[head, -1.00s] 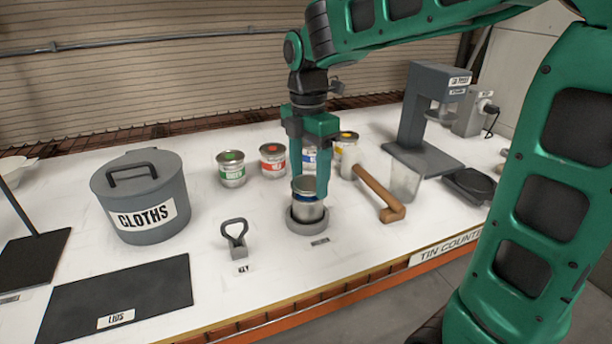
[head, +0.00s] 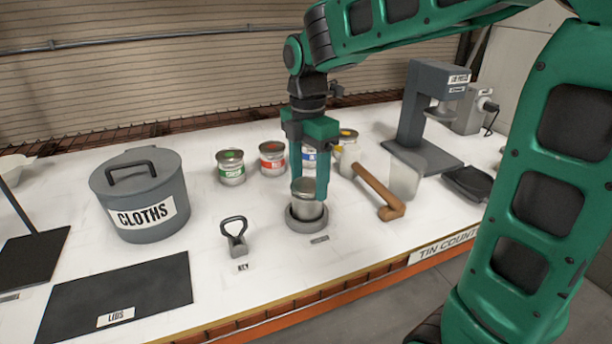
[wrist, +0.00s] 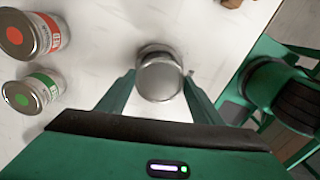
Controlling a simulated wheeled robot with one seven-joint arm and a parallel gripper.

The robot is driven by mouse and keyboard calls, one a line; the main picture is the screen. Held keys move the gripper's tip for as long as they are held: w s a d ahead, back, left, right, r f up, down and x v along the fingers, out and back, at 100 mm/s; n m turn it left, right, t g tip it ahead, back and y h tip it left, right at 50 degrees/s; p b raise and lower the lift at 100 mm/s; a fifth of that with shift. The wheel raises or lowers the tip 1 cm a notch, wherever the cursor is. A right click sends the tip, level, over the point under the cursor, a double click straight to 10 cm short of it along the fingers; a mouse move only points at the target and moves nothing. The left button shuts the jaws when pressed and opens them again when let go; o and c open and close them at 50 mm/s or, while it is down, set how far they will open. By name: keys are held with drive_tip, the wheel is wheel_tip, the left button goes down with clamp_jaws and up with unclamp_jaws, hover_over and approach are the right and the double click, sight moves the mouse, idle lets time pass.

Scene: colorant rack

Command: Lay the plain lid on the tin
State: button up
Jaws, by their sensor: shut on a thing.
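The plain lid (head: 304,186) is a bare metal disc between the fingers of my gripper (head: 309,189). The gripper is shut on it. The lid lies level at the mouth of the silver tin (head: 306,209), with no clear gap between them. The tin stands upright in a grey ring holder (head: 307,224) near the counter's front. In the wrist view the lid (wrist: 159,82) shows between the fingertips of my gripper (wrist: 159,82) and hides most of the tin. I cannot tell whether the lid is fully seated.
Green (head: 231,169), red (head: 272,160), blue (head: 309,160) and yellow (head: 346,138) tins stand behind. A mallet (head: 380,192) and a clear beaker (head: 405,180) are at right. A key tool (head: 235,238), cloths pot (head: 140,200) and bare lids mat (head: 120,295) are at left.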

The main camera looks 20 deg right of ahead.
drive_tip(key=shift+f, duration=0.1)
drive_tip(key=o, duration=1.1)
wheel_tip(320, 180, up, 11)
drive_tip(key=s+d+f+m, duration=0.8)
drive_tip(key=s+m, duration=0.3)
drive_tip(key=m, duration=0.2)
drive_tip(key=s+d+f+m, duration=0.8)
drive_tip(key=s+m, duration=0.4)
drive_tip(key=m, duration=0.2)
drive_tip(key=shift+s+d+f, duration=0.15)
drive_tip(key=shift+d+f, duration=0.25)
drive_tip(key=shift+d, duration=0.2)
